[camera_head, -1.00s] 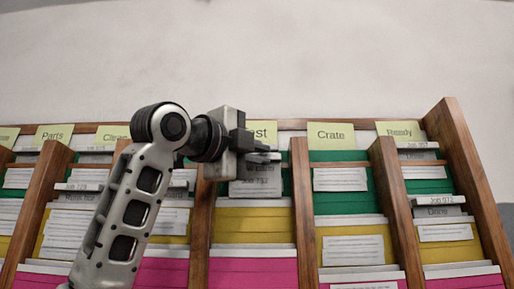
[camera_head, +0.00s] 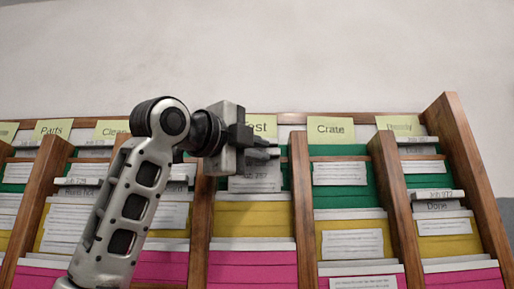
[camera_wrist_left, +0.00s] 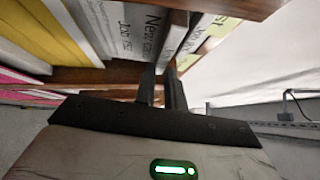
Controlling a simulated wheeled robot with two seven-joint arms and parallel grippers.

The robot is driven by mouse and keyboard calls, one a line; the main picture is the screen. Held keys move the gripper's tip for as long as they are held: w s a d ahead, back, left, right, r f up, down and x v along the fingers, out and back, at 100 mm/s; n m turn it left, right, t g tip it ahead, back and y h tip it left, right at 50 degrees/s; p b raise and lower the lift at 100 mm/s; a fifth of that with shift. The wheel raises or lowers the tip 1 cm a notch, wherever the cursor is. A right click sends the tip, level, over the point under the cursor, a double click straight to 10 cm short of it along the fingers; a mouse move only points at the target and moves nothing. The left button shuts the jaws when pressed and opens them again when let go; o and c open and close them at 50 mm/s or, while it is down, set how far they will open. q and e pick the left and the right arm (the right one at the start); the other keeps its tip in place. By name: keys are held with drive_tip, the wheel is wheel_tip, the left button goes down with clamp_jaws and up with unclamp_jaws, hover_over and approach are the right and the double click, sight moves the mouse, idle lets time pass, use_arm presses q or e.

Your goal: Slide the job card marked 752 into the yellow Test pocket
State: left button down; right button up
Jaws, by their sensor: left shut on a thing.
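My left gripper (camera_head: 266,151) is at the upper part of the Test column, below the Test label (camera_head: 262,124). Its jaws are shut on the top of a grey-white job card (camera_head: 256,184), which hangs upright in front of the green pocket; its number is blurred. The yellow Test pocket (camera_head: 252,219) is directly below the card. I cannot tell whether the card's lower edge is inside it. In the left wrist view the fingers (camera_wrist_left: 163,75) are close together and the printed card (camera_wrist_left: 122,28) shows beyond them. My right gripper is out of view.
Wooden dividers (camera_head: 197,215) stand close on both sides of the Test column. The pink Test pocket (camera_head: 252,270) lies below. The Crate column with its yellow pocket (camera_head: 327,247) is to the right, and the Ready column beyond. A bare wall rises behind.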

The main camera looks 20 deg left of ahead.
use_arm(q)
drive_tip(key=shift+f, duration=0.1)
idle(0.4)
drive_tip(key=shift+f+b, duration=1.75)
drive_tip(key=shift+f, duration=0.55)
drive_tip(key=c, duration=1.4)
unclamp_jaws()
